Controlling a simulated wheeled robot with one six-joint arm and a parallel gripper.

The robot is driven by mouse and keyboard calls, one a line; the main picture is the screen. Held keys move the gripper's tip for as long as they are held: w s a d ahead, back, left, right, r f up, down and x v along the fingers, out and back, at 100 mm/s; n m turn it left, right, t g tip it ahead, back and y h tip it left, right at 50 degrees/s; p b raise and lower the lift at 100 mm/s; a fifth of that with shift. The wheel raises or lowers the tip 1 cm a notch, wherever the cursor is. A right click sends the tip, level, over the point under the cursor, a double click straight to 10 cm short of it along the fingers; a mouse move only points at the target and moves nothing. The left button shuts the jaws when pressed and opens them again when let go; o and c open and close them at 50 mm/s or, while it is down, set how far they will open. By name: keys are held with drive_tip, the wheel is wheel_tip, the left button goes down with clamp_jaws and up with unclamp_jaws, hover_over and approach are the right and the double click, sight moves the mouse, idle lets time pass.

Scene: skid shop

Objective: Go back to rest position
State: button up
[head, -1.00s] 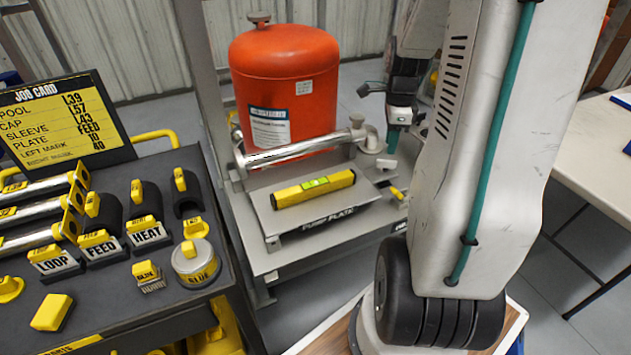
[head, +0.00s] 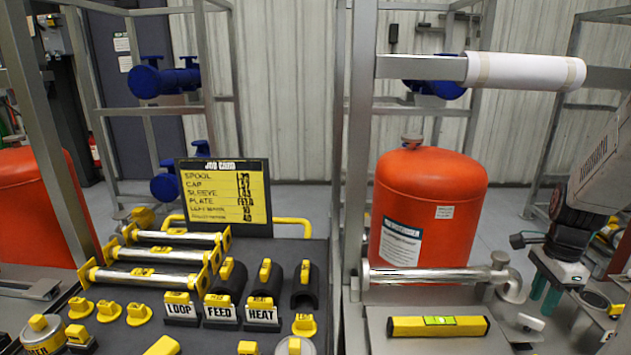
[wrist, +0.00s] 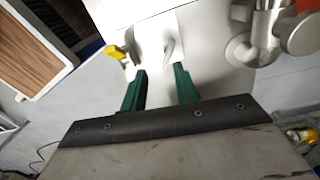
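My gripper (head: 546,285) is at the right of the head view, with its two green fingers pointing down. In the wrist view the green fingers of my gripper (wrist: 160,88) stand apart with nothing between them. It is to the right of the silver pipe spool (head: 430,276) and its elbow, and apart from them. My arm comes in from the right edge.
A yellow spirit level (head: 438,326) lies on the plate in front of the spool. An orange tank (head: 430,215) stands behind. A dark cart with a job card (head: 225,196), silver spools and LOOP, FEED and HEAT plates (head: 222,312) is at left. A white wrapped pipe (head: 525,72) juts out above.

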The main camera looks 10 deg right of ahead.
drive_tip(key=s+a+r+n, duration=0.4)
drive_tip(key=a+n, duration=0.3)
drive_tip(key=a, duration=0.2)
drive_tip(key=s+a+r+n+t, duration=0.1)
drive_tip(key=s+a+r+n, duration=0.3)
drive_tip(key=a+n, duration=0.3)
drive_tip(key=s+a+r+n, duration=0.4)
drive_tip(key=a+r+n, duration=0.2)
drive_tip(key=a, duration=0.7)
drive_tip(key=shift+a+n+t, duration=0.25)
drive_tip(key=shift+n+t, duration=0.05)
drive_tip(key=shift+n, duration=0.6)
drive_tip(key=shift+d+r, duration=0.1)
